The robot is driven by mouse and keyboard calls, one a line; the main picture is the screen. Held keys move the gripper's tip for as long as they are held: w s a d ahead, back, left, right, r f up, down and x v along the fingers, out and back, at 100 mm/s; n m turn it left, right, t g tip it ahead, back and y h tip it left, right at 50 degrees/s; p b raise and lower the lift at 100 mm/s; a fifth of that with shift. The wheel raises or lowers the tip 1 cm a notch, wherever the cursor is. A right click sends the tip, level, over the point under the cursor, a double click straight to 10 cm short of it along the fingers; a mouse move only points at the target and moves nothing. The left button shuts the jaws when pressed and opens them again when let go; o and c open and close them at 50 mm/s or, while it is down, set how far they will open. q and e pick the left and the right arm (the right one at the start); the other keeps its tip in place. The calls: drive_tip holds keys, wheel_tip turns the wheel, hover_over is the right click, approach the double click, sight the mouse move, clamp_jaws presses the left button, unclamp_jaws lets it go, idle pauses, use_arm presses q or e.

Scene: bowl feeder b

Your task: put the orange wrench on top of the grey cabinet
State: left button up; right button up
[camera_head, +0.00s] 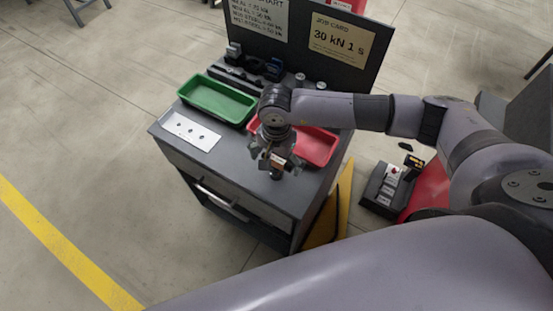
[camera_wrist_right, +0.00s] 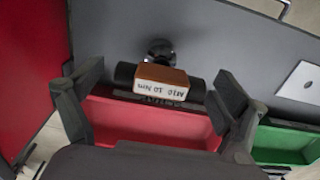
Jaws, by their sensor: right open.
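The orange wrench (camera_wrist_right: 162,82) shows in the right wrist view as a dark bar with an orange block labelled "M10 10 Nm" and a round metal end. In the head view its orange and white block (camera_head: 278,161) shows below my right gripper (camera_head: 275,160), partly hidden by it. It appears to lie on the top of the grey cabinet (camera_head: 255,178), in front of the red tray. In the right wrist view my right gripper (camera_wrist_right: 160,85) is open, with one finger on each side of the wrench and gaps between. My left gripper is not in view.
A dark upright panel (camera_head: 300,45) rises behind. A button box (camera_head: 388,188) is at the right.

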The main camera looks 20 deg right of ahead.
drive_tip(key=shift+r, duration=0.1)
drive_tip(key=shift+r+p, duration=0.2)
drive_tip(key=shift+p, duration=0.2)
drive_tip(key=shift+w+r+b, duration=0.1)
drive_tip(key=shift+r+b, duration=0.25)
drive_tip(key=shift+b, duration=0.05)
wheel_tip(320, 180, up, 11)
drive_tip(key=b, duration=0.3)
